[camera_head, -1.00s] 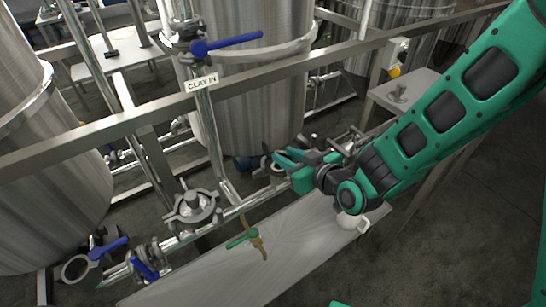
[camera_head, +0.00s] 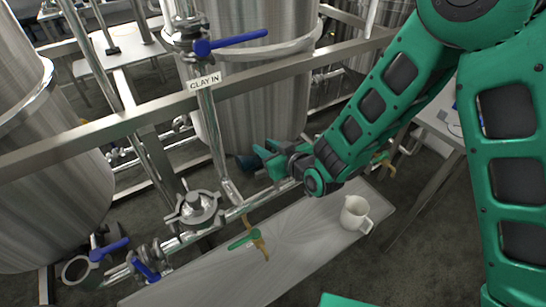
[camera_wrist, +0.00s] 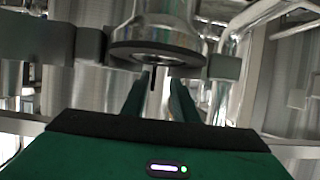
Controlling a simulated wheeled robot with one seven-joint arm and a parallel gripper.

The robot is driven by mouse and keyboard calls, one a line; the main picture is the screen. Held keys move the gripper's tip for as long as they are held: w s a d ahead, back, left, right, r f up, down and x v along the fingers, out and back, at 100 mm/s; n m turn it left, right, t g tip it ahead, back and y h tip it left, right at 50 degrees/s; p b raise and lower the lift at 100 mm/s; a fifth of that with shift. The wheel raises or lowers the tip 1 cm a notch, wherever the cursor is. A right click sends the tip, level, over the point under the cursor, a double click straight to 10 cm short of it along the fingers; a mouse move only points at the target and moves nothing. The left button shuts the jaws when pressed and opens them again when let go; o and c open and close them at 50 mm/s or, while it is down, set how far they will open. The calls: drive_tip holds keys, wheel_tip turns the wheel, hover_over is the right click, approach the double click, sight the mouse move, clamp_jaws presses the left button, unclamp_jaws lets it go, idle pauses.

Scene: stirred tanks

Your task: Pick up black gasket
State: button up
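A dark ring, which looks like the black gasket (camera_wrist: 125,52), sits against the underside of a steel flange in the upper middle of the wrist view. I cannot make it out in the head view. My gripper (camera_head: 262,158) is beside the pipe run at the foot of the middle tank. In the wrist view its two green fingers (camera_wrist: 161,80) point at the fitting, just below the ring, with a gap between them. Nothing is clearly held. Whether a finger touches the ring cannot be told.
A clamped fitting (camera_head: 195,207) and blue-handled valves (camera_head: 110,248) line the pipe on the left. A rail with a "CLAY IN" label (camera_head: 205,81) crosses above my gripper.

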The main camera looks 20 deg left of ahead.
drive_tip(key=shift+w+d, duration=0.1)
drive_tip(key=shift+d, duration=0.15)
drive_tip(key=shift+w+d, duration=0.2)
drive_tip(key=shift+d, duration=0.05)
clamp_jaws()
drive_tip(key=shift+d, duration=0.1)
drive_tip(key=shift+w+r, duration=0.1)
